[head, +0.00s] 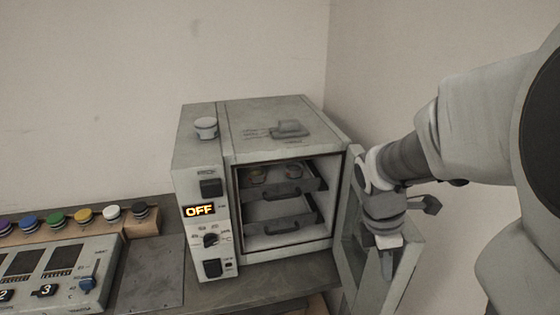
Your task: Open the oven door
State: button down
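The oven (286,120) is a grey box on the bench, with a control panel on its left that reads OFF. Its door (401,283) stands swung wide open to the right of the oven. Two trays (268,209) with dark handles show inside, and small round items sit on the upper one. My gripper (388,258) is at the door, in front of its upper part. Its fingers are small in the view, and I cannot tell whether they touch the door or are open or shut.
A white knob-like object (206,128) and a grey handled piece (288,129) are on top of the oven. To the left, several coloured round caps (57,217) line up behind a control box (60,270). A wall stands close behind and to the right.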

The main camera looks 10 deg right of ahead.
aim_at(403, 265)
jog(key=shift+s+d, duration=0.15)
jog(key=shift+d, duration=0.7)
jog(key=shift+s+d, duration=0.1)
jog(key=shift+d, duration=0.75)
